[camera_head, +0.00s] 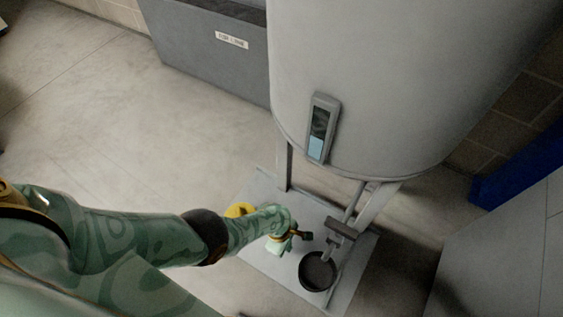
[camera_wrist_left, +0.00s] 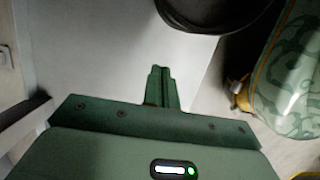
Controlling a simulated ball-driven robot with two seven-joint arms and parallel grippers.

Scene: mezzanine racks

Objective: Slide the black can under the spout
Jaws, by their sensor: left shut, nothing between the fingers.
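The black can (camera_head: 318,271) stands upright, its dark open mouth facing up, on a pale plate (camera_head: 347,291) below the big tank. The spout (camera_head: 328,252) comes down from a grey valve (camera_head: 341,228) and overlaps the can's far rim in the head view. I cannot tell whether it lies exactly over the opening. My left gripper (camera_head: 304,235) is shut and empty, low above the plate, left of the valve and beyond the can. In the left wrist view its closed fingers (camera_wrist_left: 160,72) point towards the plate, with the can (camera_wrist_left: 210,8) apart from them at the top edge. My right gripper is out of view.
The large grey tank (camera_head: 390,80) stands on legs (camera_head: 283,163) above the plate and carries a level gauge (camera_head: 320,128). A yellow thing (camera_head: 238,210) is partly hidden by my left arm. A grey labelled bin (camera_head: 215,50) stands behind. The floor at left is clear.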

